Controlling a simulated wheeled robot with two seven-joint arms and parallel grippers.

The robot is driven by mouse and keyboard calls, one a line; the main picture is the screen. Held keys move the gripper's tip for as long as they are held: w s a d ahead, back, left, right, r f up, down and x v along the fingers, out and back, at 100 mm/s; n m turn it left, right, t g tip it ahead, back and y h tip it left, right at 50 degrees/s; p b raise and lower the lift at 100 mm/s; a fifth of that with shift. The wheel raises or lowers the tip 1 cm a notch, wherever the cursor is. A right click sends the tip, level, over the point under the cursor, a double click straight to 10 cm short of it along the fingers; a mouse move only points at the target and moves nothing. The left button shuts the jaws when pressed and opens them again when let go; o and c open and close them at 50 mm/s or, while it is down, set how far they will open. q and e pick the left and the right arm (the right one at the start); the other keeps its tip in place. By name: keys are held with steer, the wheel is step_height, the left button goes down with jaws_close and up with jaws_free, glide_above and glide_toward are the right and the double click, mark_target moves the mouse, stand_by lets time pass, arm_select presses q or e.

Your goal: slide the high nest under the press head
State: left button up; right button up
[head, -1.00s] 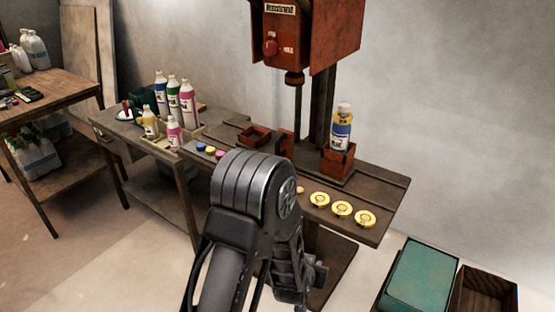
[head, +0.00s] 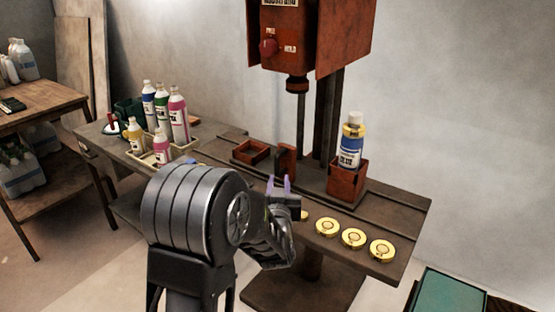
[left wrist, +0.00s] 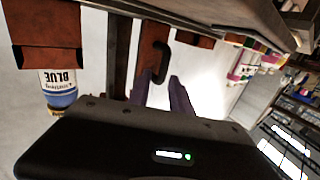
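The high nest (head: 345,188) appears to be the taller orange box right of the press head (head: 297,85); a bottle with blue label (head: 351,148) stands upright in it. A shallow orange nest (head: 251,153) is left of it on the same sliding base. An upright orange handle (head: 286,158) stands between them; it also shows in the left wrist view (left wrist: 158,62). My left gripper (head: 279,184) is open and empty, its purple fingertips just in front of and below the handle, apparently not touching. The inverted left wrist view shows the high nest (left wrist: 45,55) and bottle. My right gripper is not visible.
Several yellow discs (head: 353,238) lie along the front of the press table (head: 400,212). A side table at left holds several bottles (head: 163,108) in a tray. A teal-topped box (head: 450,295) is at lower right. My left arm hides part of the table front.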

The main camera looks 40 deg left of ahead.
mark_target(277, 164)
arm_select(q)
steer(key=shift+y, duration=0.3)
steer(key=shift+a+r+x, duration=0.1)
steer(key=shift+r+x, duration=0.05)
steer(key=shift+x, duration=1.3)
steer(key=shift+a+r+x, duration=0.1)
steer(key=shift+r+x, duration=0.05)
steer(key=shift+x, duration=1.3)
steer(key=shift+r+x, duration=0.2)
steer(key=shift+x, duration=1.25)
steer(key=shift+s, duration=0.15)
steer(key=shift+c, duration=0.2)
jaws_close()
